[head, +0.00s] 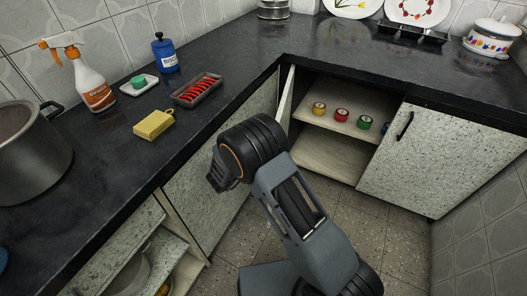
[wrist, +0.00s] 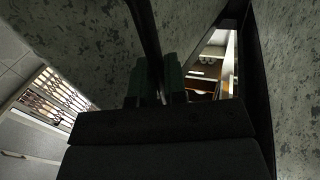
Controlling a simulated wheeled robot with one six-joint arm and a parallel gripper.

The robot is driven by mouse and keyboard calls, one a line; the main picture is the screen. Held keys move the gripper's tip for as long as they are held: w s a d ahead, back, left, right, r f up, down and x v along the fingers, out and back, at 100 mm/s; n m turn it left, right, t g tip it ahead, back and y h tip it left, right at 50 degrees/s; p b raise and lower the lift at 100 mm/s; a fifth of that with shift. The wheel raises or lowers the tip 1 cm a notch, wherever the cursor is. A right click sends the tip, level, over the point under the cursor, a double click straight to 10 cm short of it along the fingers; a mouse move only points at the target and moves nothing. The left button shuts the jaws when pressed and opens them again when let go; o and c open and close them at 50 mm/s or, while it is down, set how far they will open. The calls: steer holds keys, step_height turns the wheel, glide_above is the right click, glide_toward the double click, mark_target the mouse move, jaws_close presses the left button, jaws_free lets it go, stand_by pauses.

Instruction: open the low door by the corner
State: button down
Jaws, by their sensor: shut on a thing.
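The low door (head: 208,190) by the corner is a speckled grey-white panel under the left counter. In the head view, my arm and gripper (head: 220,178) cover part of it. In the wrist view, the speckled panel (wrist: 75,45) fills the upper left. My gripper (wrist: 160,88) has its green-tipped fingers shut on a dark, upright bar handle (wrist: 146,40) on this panel. A narrow gap (wrist: 212,65) beside the handle shows lit shelves and small things. How far the door stands open I cannot tell.
A corner cupboard (head: 328,145) stands open, with small coloured jars on its shelf. Beside it is a door (head: 450,160) with a black handle. A lower-left compartment (head: 150,265) holds a pot. The counter (head: 90,165) carries a pot, bottles and a sponge. Speckled floor (head: 350,215) lies clear at right.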

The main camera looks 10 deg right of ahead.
steer(key=c, duration=1.2)
jaws_free()
steer(key=shift+a, duration=0.15)
steer(key=p+v, duration=0.1)
steer(key=v, duration=0.6)
steer(key=shift+s, duration=0.15)
